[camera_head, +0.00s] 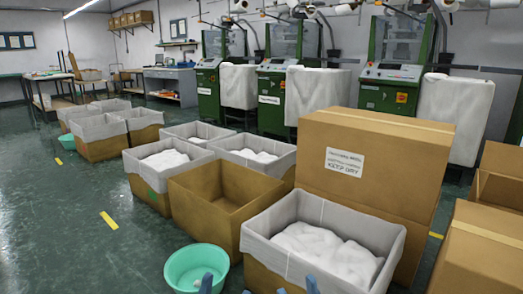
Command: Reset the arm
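Only the blue tips of my grippers show, at the bottom edge of the head view. My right gripper (297,287) has two tips apart, in front of the near lined box, with nothing seen between them. My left gripper (225,288) shows two small tips apart, by the green basin's right side. The rest of both arms is below the picture.
A lined box (386,228) of white fabric stands close ahead, beside an empty open carton (195,205) and a green basin (178,267). A tall closed carton (420,150) stands behind. Green knitting machines (382,98) line the back.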

